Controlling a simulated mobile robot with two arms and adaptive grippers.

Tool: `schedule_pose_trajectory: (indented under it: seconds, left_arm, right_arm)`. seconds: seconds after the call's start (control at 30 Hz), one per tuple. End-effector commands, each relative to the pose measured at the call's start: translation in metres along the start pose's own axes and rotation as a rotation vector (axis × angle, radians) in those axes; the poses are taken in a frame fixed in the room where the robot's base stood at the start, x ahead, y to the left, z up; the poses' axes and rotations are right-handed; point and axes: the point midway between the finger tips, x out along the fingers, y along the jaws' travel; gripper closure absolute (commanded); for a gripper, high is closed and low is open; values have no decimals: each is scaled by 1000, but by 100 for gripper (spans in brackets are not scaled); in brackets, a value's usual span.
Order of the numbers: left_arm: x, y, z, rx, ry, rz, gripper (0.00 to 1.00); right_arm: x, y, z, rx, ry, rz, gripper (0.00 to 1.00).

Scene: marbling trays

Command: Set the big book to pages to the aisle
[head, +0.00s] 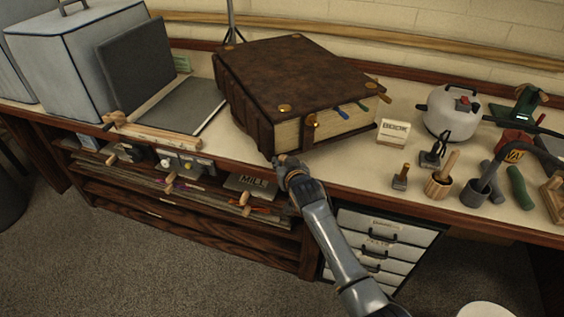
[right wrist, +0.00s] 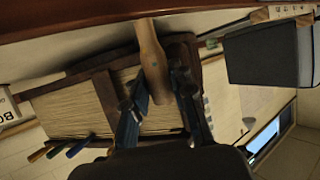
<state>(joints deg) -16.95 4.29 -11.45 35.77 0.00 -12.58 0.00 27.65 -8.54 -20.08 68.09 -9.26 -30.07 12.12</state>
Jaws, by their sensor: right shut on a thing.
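The big book (head: 290,75) lies flat on the bench, with a dark brown cover and metal corner studs. Its pale page edges (head: 335,128) face the front right, with a strap across them and coloured markers sticking out; its ribbed spine (head: 240,105) is at the left. My right gripper (head: 283,161) is at the book's near corner, by the bench's front edge. In the right wrist view, its fingers (right wrist: 163,105) are shut on a tan wooden handle (right wrist: 149,50) in front of the book's pages (right wrist: 75,105). How the handle joins the book is hidden. My left gripper is out of view.
Left of the book stand a press-like board (head: 137,75) and a grey-blue box (head: 80,50). Right of it are a small sign (head: 394,133), a white kettle-like pot (head: 452,112) and several tools. Drawers (head: 380,245) and shelves sit below the bench edge.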

Motion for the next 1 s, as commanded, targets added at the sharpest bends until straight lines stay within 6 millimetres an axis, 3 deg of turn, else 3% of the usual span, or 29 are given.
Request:
schedule_pose_trajectory:
  seconds: [0.2, 0.23, 0.27, 0.67, 1.0]
  left_arm:
    - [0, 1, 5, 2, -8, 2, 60]
    - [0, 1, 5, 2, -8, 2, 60]
    - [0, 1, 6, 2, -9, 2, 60]
    - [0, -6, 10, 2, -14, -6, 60]
    - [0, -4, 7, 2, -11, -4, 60]
  right_arm:
    - [0, -2, -2, 3, 5, -3, 100]
    - [0, -2, -2, 3, 5, -3, 73]
    - [0, -2, -2, 3, 5, -3, 66]
    - [-3, 0, -1, 2, 2, 0, 66]
    - [-44, 0, 0, 3, 3, -1, 66]
